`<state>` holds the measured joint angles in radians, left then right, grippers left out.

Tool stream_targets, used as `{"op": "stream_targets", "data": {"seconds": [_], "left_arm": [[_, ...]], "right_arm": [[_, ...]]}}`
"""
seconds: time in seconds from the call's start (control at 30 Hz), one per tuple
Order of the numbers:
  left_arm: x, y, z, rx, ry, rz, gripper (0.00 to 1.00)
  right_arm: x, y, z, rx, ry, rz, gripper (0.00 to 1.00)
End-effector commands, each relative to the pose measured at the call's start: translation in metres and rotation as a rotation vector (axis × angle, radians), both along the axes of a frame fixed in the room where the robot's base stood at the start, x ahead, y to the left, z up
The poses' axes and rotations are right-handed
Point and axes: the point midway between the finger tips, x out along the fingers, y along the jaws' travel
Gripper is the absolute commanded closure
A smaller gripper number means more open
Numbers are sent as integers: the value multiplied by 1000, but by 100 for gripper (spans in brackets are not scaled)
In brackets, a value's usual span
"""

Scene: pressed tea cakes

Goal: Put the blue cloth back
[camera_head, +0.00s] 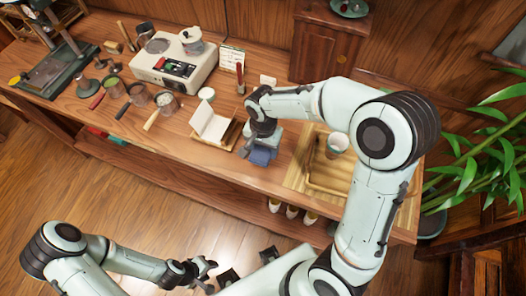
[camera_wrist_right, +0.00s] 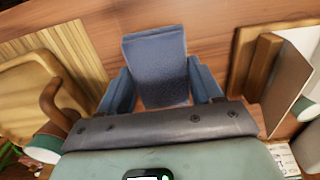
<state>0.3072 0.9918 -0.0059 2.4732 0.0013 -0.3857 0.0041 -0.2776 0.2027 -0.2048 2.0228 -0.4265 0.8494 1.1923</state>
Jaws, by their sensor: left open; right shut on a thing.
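The blue cloth (camera_head: 262,156) is at the front part of the wooden counter (camera_head: 180,165), between an open booklet and a wooden tray. My right gripper (camera_head: 263,142) reaches down over it and is shut on it. In the right wrist view the cloth (camera_wrist_right: 155,62) stands out as a folded flat pad between the two fingers of the right gripper (camera_wrist_right: 160,98). I cannot tell whether the cloth touches the counter. My left gripper (camera_head: 208,271) is open and empty, low in front of the counter and away from the cloth.
The open booklet (camera_head: 210,122) on a wooden stand is left of the cloth. The wooden tray (camera_head: 292,182) is right of it, with a cup (camera_head: 337,144) there. A scale (camera_head: 174,62) and several handled cups stand further left. A wooden box (camera_head: 322,45) stands behind.

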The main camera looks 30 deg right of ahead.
Motion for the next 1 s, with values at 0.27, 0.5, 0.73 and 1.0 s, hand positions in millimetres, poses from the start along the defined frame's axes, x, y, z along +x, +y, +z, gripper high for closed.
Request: {"op": "stream_targets", "data": {"seconds": [0.27,0.5,0.73,1.0], "left_arm": [[-2,0,-4,0,2,0,54],[-3,0,-4,0,3,0,54],[-4,0,-7,1,5,0,54],[-4,0,-6,0,4,0,54]], "right_arm": [[-1,0,-31,-1,2,1,64],[0,0,-31,-1,1,1,64],[-1,0,-34,0,1,1,10],[0,0,-33,-1,1,1,10]]}}
